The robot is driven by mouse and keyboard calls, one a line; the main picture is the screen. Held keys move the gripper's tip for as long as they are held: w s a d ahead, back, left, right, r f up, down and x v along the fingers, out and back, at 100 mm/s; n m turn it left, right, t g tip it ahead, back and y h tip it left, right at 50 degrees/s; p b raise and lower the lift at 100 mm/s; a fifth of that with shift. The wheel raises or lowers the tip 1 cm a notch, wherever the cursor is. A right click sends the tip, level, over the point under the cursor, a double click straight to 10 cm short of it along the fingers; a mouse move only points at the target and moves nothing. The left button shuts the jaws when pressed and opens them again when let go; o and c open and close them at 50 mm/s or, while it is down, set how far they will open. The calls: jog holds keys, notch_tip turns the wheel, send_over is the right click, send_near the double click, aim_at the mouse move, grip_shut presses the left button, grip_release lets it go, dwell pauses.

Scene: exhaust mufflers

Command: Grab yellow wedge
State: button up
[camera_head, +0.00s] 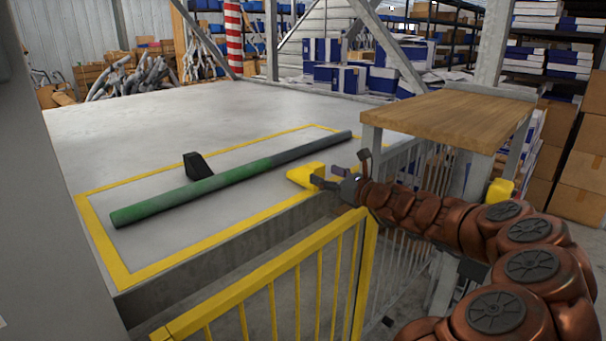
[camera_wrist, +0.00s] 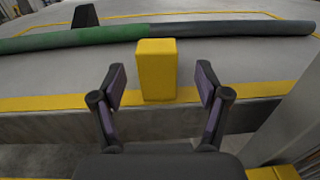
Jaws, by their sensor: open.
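The yellow wedge (camera_head: 304,175) lies near the front edge of the grey platform, by the yellow painted line. In the wrist view the yellow wedge (camera_wrist: 157,70) stands straight ahead, centred between the fingers. My gripper (camera_head: 337,180) is at the platform's front edge, close to the wedge from the right. In the wrist view my gripper (camera_wrist: 160,85) is open, one finger on each side of the wedge, with gaps visible on both sides. Nothing is held. How far the fingertips reach along the wedge is hard to tell.
A green and grey pipe (camera_head: 240,178) lies behind the wedge, with a black wedge (camera_head: 198,166) beyond it. A yellow railing (camera_head: 290,290) stands before the platform. A wooden-topped table (camera_head: 450,118) stands at right, near my arm. Another yellow object (camera_head: 500,191) is below it.

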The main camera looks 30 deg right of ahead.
aim_at(307, 167)
jog(key=shift+w+a+r, duration=0.1)
jog(key=shift+r, duration=0.05)
jog(key=shift+w, duration=1)
jog(key=shift+w+a+p, duration=0.25)
jog(key=shift+w+p, duration=0.05)
jog(key=shift+w, duration=0.5)
jog(key=shift+w+a+p, duration=0.25)
jog(key=shift+w, duration=0.55)
jog(key=shift+w+a+p, duration=0.25)
jog(key=shift+w+p, duration=0.05)
jog(key=shift+w, duration=0.5)
jog(key=c, duration=1.4)
